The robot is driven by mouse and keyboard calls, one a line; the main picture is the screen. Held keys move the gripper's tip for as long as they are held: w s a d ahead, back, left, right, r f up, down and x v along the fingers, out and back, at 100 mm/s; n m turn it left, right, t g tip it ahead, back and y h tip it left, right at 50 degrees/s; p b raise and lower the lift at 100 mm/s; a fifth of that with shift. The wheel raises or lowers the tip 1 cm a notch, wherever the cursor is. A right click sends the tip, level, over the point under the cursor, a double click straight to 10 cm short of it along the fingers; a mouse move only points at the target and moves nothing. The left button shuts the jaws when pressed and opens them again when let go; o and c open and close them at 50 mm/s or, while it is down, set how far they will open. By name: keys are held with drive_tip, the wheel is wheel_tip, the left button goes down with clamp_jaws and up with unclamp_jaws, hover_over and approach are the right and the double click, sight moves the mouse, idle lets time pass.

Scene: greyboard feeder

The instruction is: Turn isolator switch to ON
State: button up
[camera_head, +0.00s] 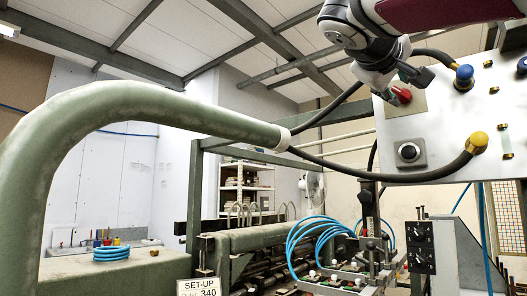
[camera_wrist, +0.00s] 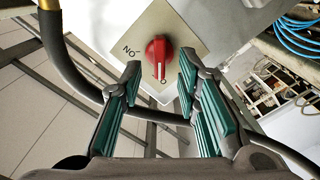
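The isolator switch is a red rotary knob (camera_wrist: 158,48) on a beige square plate (camera_wrist: 195,44). In the wrist view, its white pointer line points down the picture, towards a partly visible letter. An "ON" marking, seen upside down, is at the plate's left. My gripper (camera_wrist: 158,64) is open, with one green-padded finger on each side below the knob. I cannot tell whether either finger touches it. In the head view, the red knob (camera_head: 403,95) shows at the panel's upper left, just below my gripper (camera_head: 416,76), which partly hides the plate.
The pale control panel (camera_head: 440,122) also carries a black button (camera_head: 408,152) and blue and yellow cable fittings. Black cables run close to the panel's left edge. A thick green pipe (camera_head: 130,100) arches across the left. Machinery and blue hoses (camera_head: 315,235) lie below.

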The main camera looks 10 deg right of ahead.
drive_tip(key=shift+x, duration=0.85)
drive_tip(key=shift+c, duration=0.2)
clamp_jaws()
